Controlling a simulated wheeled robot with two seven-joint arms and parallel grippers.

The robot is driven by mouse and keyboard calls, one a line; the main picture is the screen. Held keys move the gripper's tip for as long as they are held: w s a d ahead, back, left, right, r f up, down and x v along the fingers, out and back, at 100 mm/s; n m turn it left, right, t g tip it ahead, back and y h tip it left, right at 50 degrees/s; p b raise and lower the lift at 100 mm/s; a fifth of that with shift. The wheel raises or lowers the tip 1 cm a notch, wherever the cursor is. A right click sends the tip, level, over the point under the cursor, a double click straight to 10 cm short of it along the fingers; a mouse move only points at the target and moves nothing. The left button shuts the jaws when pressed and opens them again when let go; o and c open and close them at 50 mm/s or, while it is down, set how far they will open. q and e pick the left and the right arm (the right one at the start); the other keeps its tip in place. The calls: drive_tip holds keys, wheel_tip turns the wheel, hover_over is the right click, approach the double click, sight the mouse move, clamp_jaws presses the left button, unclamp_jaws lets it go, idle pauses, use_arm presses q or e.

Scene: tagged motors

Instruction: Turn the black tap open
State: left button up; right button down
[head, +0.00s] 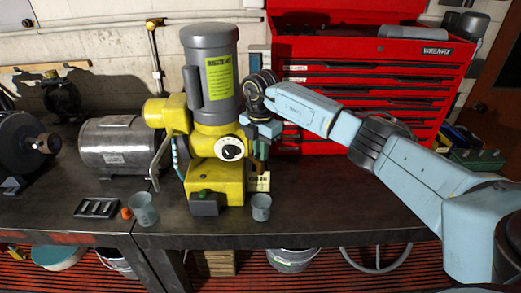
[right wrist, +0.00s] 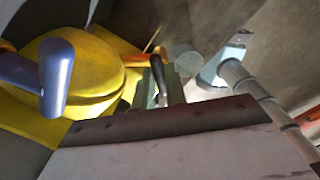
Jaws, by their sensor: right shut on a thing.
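The yellow motor unit (head: 217,180) with a grey upright cylinder (head: 208,65) stands on the bench in the head view. A white dial with a black knob (head: 230,149) is on its front. My right gripper (head: 262,136) is at the right side of this unit, beside the dial. In the right wrist view a slim black handle, which looks like the black tap (right wrist: 160,78), lies between the grey-green fingers of my gripper (right wrist: 160,92). The gripper is shut on it. In the head view the gripper largely hides the tap. My left gripper is out of view.
Two grey cups (head: 143,210) (head: 261,208) and a black tray (head: 97,208) stand near the bench's front edge. A silver motor (head: 117,145) is at left, a red tool chest (head: 365,75) behind.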

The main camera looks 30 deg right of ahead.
drive_tip(key=n, duration=0.3)
drive_tip(key=shift+n, duration=1.9)
drive_tip(key=shift+r, duration=0.1)
drive_tip(key=c, duration=1.4)
unclamp_jaws()
drive_tip(key=shift+c, duration=0.2)
wheel_tip(320, 180, up, 13)
drive_tip(key=b, duration=0.1)
drive_tip(key=shift+r, duration=0.2)
